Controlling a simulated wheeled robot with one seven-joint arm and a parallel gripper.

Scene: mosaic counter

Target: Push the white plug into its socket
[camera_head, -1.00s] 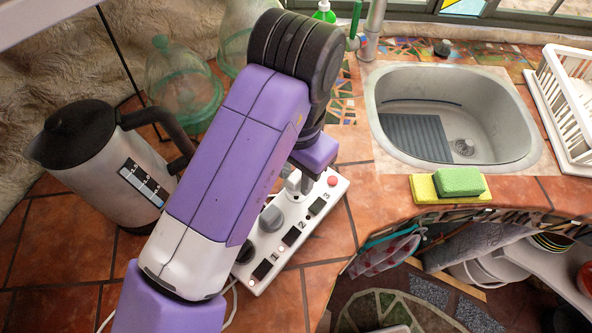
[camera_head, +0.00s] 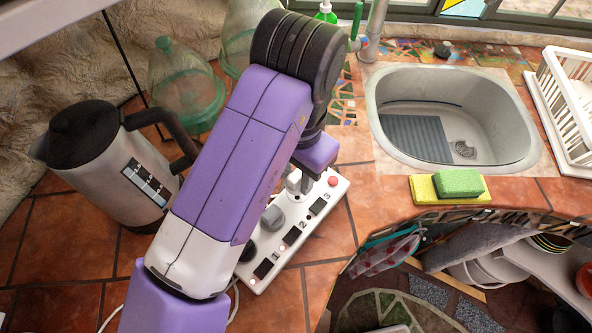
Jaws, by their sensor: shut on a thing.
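A white power strip (camera_head: 325,203) lies on the tiled counter, with dark switches numbered 1, 2 and 3 along its right side. My gripper (camera_head: 304,185) is over its far end, beside number 3. It is shut on the white plug (camera_head: 293,181), which shows only as a small pale part by the fingers. My arm hides the rest of the plug. I cannot tell how deep the plug sits or whether it touches the socket under it. A grey plug (camera_head: 272,217) stands in the strip near number 2, and a darker one (camera_head: 249,251) is near number 1.
A steel kettle (camera_head: 112,180) stands left of my arm. Green glass jars (camera_head: 184,85) are behind it. A sink (camera_head: 388,140) and a yellow-green sponge (camera_head: 459,183) are to the right. The counter's curved edge lies right of the strip.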

